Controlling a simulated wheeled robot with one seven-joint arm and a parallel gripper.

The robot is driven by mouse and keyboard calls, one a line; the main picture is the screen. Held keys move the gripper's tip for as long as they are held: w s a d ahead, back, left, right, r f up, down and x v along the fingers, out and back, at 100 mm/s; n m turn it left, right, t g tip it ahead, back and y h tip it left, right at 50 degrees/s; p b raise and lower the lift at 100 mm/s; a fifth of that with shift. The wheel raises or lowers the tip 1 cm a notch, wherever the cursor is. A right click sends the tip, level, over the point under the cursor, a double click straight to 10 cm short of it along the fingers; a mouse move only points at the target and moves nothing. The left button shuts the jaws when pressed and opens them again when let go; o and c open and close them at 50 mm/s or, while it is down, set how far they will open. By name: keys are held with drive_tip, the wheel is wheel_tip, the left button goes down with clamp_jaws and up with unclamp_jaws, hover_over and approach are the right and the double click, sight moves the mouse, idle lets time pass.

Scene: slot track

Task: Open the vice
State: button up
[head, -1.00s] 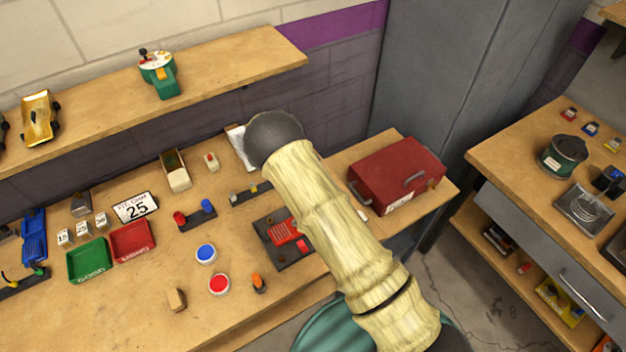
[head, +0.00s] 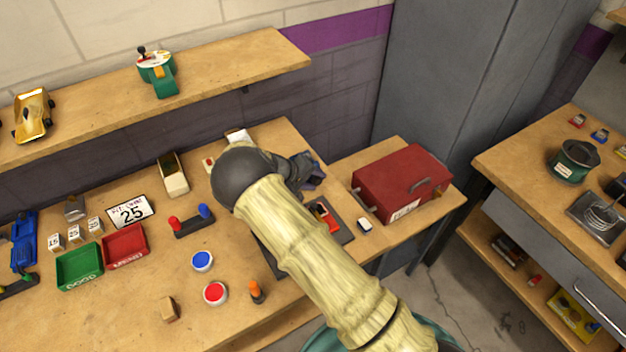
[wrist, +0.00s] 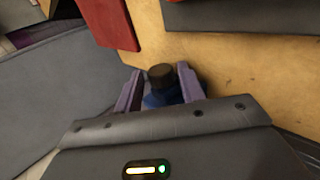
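My gripper (head: 308,172) is at the back right corner of the main bench in the head view, partly behind my own arm. In the wrist view its two purple-grey fingers (wrist: 160,90) stand apart, pointing down towards the wood. Between and just beyond them is a blue thing (wrist: 163,94) with a dark round top, possibly part of the vice; I cannot tell whether the fingers touch it. The jaws of a vice do not show clearly. Another blue thing (head: 23,240) lies at the left edge of the bench; I cannot tell what it is.
A dark mat (head: 340,233) with a red piece lies in front of my gripper. The red toolbox (head: 400,182) stands to its right. Green (head: 80,268) and red (head: 124,246) trays, round buttons and small blocks are further left. A grey cabinet (head: 440,80) stands behind.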

drive_tip(key=shift+o, duration=0.7)
drive_tip(key=shift+f, duration=0.1)
drive_tip(key=shift+p, duration=0.3)
